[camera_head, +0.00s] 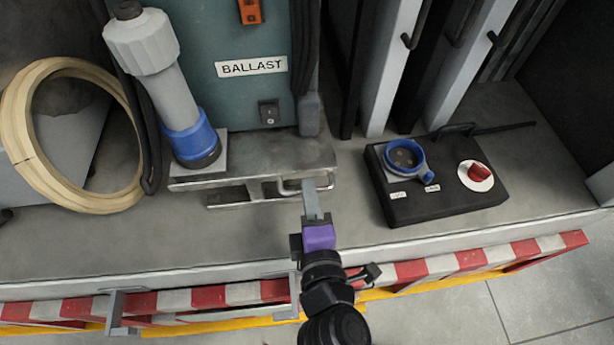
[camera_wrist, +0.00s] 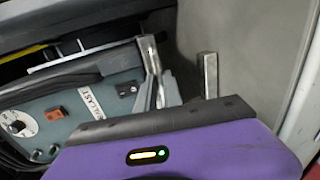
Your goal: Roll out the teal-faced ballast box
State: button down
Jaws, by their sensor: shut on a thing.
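The ballast box (camera_head: 235,30) has a teal face with a white "BALLAST" label, an orange-red part above it and a small dark switch below. It stands on a grey metal base (camera_head: 255,160) with a bar-like metal pull handle (camera_head: 265,190) at the front. The teal face also shows in the wrist view (camera_wrist: 75,115), tilted. My gripper (camera_head: 311,195), purple at its body, reaches up from below to the right end of the handle and is shut on it. In the wrist view my gripper (camera_wrist: 180,72) shows its two metal fingers; the exact contact is partly hidden.
A grey and blue connector (camera_head: 175,95) with a thick dark cable and a cream hose coil (camera_head: 70,135) stand to the left. A black box (camera_head: 440,180) with a blue socket and red knob sits right. A red-and-white striped edge (camera_head: 450,262) runs along the front; the floor lies beyond.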

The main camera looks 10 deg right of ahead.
jog(key=shift+s+f, duration=0.15)
jog(key=shift+s, duration=2.05)
jog(key=c, duration=1.5)
grip_release()
jog(key=shift+s, duration=0.1)
jog(key=b+v, duration=0.2)
jog(key=v, duration=0.5)
jog(key=shift+s, duration=0.4)
